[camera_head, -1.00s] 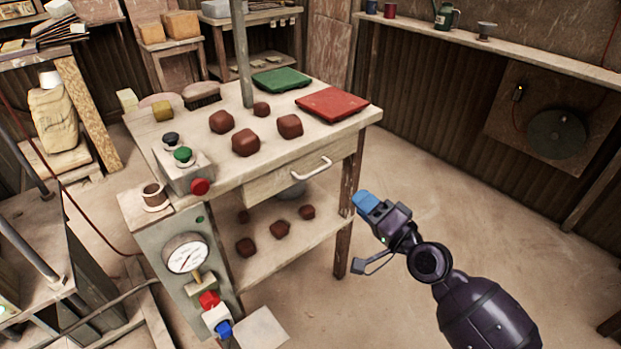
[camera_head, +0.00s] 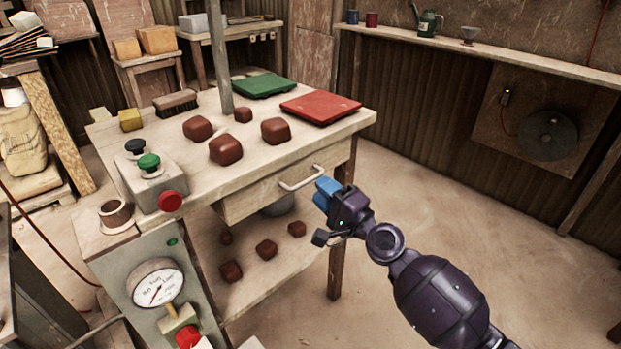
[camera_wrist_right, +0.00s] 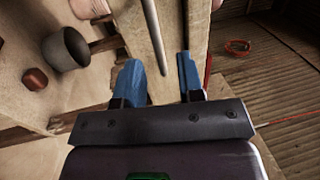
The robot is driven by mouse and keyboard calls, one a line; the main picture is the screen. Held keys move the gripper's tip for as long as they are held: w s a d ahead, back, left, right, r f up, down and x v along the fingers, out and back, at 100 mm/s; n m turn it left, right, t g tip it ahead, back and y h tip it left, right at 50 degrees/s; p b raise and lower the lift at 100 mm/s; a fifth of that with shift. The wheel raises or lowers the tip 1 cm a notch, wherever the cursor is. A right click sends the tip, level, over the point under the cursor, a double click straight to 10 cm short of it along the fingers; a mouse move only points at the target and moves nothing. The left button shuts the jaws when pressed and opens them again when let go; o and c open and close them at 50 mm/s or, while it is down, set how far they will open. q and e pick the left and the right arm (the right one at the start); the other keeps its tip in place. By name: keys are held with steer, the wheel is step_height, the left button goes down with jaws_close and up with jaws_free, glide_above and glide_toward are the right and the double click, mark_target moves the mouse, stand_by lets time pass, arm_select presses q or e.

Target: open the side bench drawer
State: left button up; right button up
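My right gripper (camera_head: 325,190), with blue fingers, is just right of the handle in the head view. In the right wrist view the gripper (camera_wrist_right: 163,80) is open, and the handle (camera_wrist_right: 153,35) appears as a grey bar between the finger lines. I cannot tell whether the fingers touch it; nothing is gripped. My left gripper is not in view.
Brown lumps, a red tile plate (camera_head: 320,107) and a green one (camera_head: 263,85) lie on the bench top (camera_head: 265,160). More lumps lie on the lower shelf, near a grey pot (camera_wrist_right: 66,48). A bench leg (camera_head: 336,265) stands below the gripper. Floor to the right is clear.

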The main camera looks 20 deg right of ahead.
mark_target(309, 181)
steer(key=shift+x, duration=2.35)
steer(key=shift+f, duration=0.1)
steer(key=shift+c, duration=0.3)
jaws_close()
